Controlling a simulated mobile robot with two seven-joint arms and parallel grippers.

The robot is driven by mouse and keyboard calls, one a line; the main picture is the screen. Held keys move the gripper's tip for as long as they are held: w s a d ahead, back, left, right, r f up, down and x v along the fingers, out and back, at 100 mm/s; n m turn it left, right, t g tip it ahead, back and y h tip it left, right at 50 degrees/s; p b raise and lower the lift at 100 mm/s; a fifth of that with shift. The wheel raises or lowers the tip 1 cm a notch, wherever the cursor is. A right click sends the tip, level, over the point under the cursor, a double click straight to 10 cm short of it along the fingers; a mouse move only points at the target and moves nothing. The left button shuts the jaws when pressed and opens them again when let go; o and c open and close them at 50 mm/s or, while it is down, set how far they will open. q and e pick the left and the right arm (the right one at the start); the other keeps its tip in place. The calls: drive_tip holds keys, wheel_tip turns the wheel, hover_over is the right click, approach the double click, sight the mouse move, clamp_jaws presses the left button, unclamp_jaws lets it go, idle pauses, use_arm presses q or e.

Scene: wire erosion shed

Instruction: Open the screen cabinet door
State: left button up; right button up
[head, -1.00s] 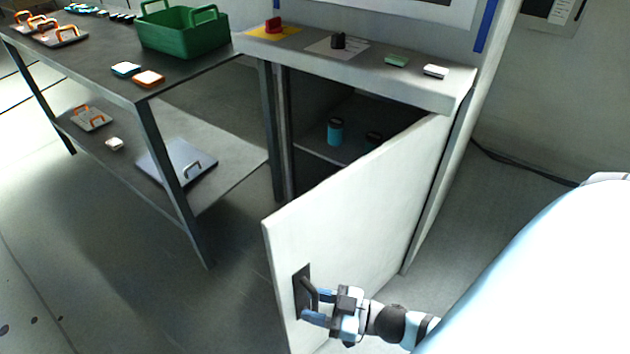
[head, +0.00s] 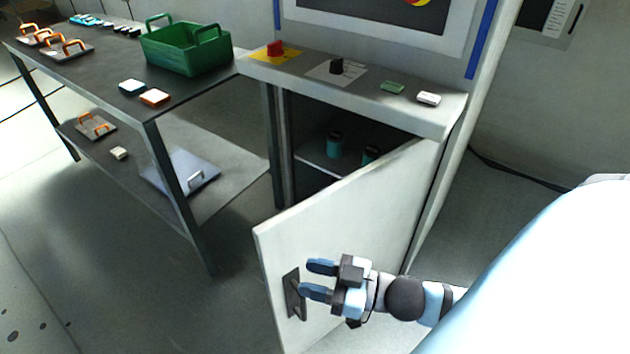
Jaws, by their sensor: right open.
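The screen cabinet door (head: 350,222) is a white panel that stands well open, swung out towards me, with its hinge side at the right. Its dark handle (head: 294,295) is a bar on a plate near the free edge. My right gripper (head: 318,278) is open in front of the door, with its blue fingers over and just above the handle. I cannot tell whether a finger touches the bar, but the jaws are not closed on it. The cabinet (head: 440,118) shows its dark inside. My left gripper is not in view.
Jars (head: 334,145) stand on the shelf inside the cabinet. A red knob (head: 275,48) and a black knob (head: 337,66) sit on the ledge above. A workbench (head: 110,85) at the left carries a green crate (head: 185,50). The floor left of the door is clear.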

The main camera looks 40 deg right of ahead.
drive_tip(key=shift+r, duration=1.1)
